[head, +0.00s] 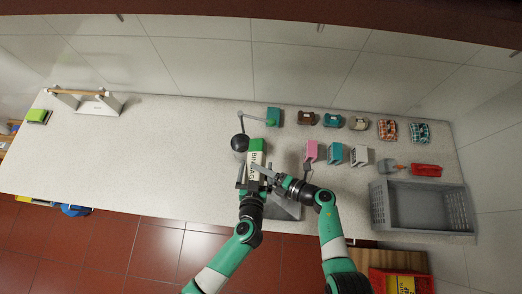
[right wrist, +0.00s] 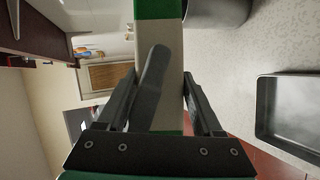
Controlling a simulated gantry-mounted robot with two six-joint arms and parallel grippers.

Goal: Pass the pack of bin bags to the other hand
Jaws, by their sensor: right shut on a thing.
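The pack of bin bags (head: 256,158) is a long green and white block with dark lettering, held above the worktop near its middle. In the right wrist view the pack (right wrist: 168,60) runs up between the fingers. My right gripper (head: 267,171) is shut on the pack, reaching it from the right. My left gripper (head: 250,178) is at the pack's near end, with its fingers close around it. A dark finger-like bar crosses the pack in the right wrist view. I cannot tell whether the left fingers press on the pack, whose lower end is hidden.
A grey tray (head: 287,211) lies under the right gripper. Several small boxes and a grey crate (head: 377,207) stand to the right. The worktop's left half is mostly clear.

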